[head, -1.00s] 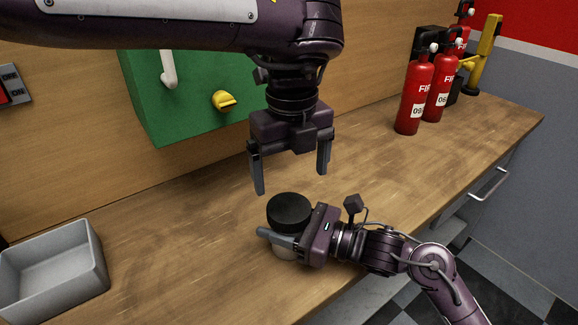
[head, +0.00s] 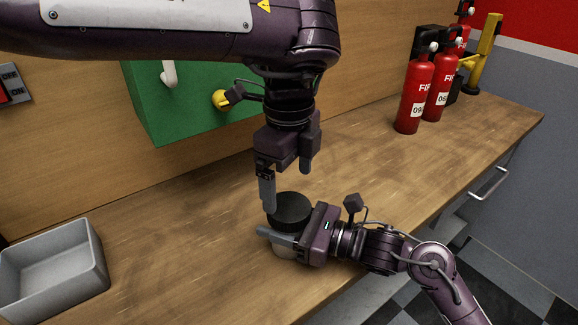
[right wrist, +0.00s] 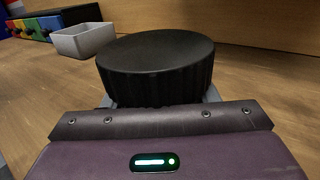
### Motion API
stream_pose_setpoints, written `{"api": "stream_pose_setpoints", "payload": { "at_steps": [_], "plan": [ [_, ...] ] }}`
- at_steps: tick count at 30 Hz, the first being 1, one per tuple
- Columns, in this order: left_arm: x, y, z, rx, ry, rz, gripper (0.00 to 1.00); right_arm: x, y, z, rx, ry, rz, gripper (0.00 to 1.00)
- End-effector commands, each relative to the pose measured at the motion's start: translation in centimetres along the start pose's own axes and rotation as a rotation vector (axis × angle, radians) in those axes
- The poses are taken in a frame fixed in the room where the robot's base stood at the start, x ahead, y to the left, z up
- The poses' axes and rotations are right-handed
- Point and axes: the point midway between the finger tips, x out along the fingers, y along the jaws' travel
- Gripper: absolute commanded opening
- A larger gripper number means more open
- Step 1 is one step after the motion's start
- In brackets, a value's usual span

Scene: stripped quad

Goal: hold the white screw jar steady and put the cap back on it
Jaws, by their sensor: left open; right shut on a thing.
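The white screw jar (head: 284,251) stands on the bench, mostly hidden by my right gripper. The black cap (head: 290,208) rests on top of the jar; I cannot tell how far its thread is engaged. The cap also shows large, with a ribbed side, in the right wrist view (right wrist: 157,66). My right gripper (head: 280,238) is shut on the jar's body, just below the cap. My left gripper (head: 287,190) is open and points down over the cap, one finger at the cap's left rim and the other behind it. I cannot tell whether either finger touches it.
A grey open bin (head: 54,272) stands at the left of the wooden bench (head: 180,245). Several red fire extinguishers (head: 412,98) stand at the back right. A green box (head: 165,105) is on the wall behind my left arm. The bench between bin and jar is clear.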

Motion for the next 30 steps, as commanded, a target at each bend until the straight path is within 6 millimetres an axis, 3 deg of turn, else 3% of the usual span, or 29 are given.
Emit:
{"api": "stream_pose_setpoints", "payload": {
  "at_steps": [3,10,23,30],
  "plan": [
    [2.1,0.1,0.0,0.002,0.001,0.005,0.91,0.0,0.0,-0.1,0.001,0.001,0.001,0.00],
    [5.1,0.1,0.0,0.001,0.001,0.002,0.91,0.0,0.0,0.0,0.001,0.001,0.001,0.00],
    [6.0,0.0,0.0,0.001,0.000,0.001,0.91,0.0,0.0,0.0,0.001,0.001,0.000,0.00],
    [6.0,0.0,0.0,0.001,0.001,0.001,0.61,0.0,0.0,0.0,0.001,0.001,0.000,0.00]
  ]
}}
